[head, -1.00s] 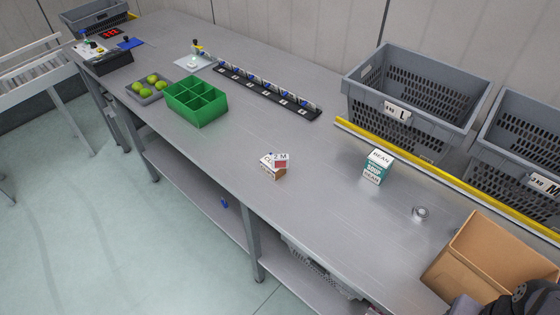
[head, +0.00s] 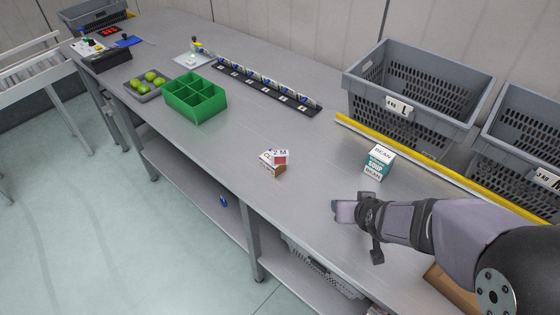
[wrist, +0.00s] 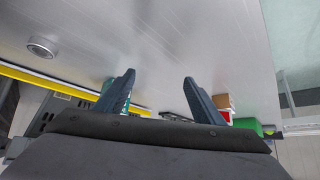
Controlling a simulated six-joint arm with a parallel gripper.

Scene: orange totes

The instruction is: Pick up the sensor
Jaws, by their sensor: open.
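A small round silver piece (wrist: 43,46), which looks like the sensor, lies on the grey bench at the upper left of the wrist view. In the head view it is hidden behind my arm. My gripper (head: 345,211) is over the bench near its front edge, in front of the teal-and-white carton. The wrist view shows the gripper (wrist: 159,77) with its two dark fingers spread and nothing between them. The silver piece lies well to the left of both fingers there, apart from them.
A teal-and-white carton (head: 379,163) and a small pile of boxes (head: 272,170) stand near my gripper. Grey baskets (head: 402,126) line the back behind a yellow rail (head: 425,160). A green divided tray (head: 196,107) is farther left. A cardboard box (head: 440,276) is partly hidden.

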